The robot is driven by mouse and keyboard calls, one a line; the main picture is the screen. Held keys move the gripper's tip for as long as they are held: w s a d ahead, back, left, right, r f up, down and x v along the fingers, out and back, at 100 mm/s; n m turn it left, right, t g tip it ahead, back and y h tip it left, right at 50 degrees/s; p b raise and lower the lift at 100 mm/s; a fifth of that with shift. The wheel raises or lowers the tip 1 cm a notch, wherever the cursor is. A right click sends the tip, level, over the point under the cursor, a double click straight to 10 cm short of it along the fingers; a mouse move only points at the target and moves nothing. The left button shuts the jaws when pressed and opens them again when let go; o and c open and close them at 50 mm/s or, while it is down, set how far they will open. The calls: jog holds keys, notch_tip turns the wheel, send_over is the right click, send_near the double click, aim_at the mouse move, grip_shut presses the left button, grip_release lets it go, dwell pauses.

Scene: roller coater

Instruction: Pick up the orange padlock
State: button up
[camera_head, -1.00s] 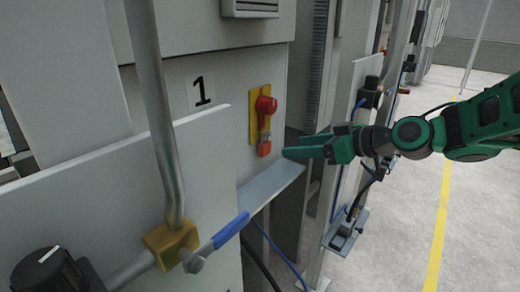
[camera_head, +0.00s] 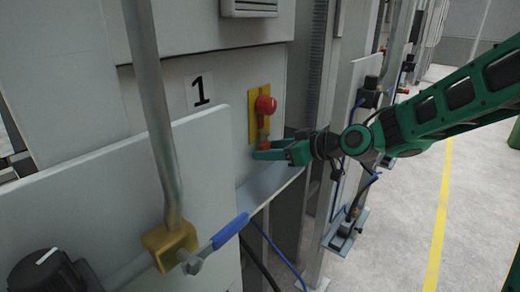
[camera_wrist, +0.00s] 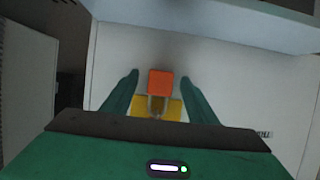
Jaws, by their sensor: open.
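The orange padlock (camera_wrist: 160,83) shows in the wrist view, hanging by its shackle in front of the yellow plate (camera_wrist: 172,108). My gripper (camera_wrist: 158,82) is open, with one green finger on each side of the padlock and a gap visible on both sides. In the head view my gripper (camera_head: 258,151) reaches in from the right at the lower end of the yellow plate (camera_head: 252,112). There the padlock (camera_head: 266,146) is mostly hidden behind the fingers. The red knob (camera_head: 265,105) sits on the plate above it.
A grey ledge (camera_head: 262,190) runs below my gripper. A blue-handled valve lever (camera_head: 230,231) and a vertical pipe (camera_head: 152,110) stand nearer on the left. A panel with the number 1 (camera_head: 201,91) is behind. Open floor (camera_head: 400,225) lies to the right.

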jog(key=c, duration=1.2)
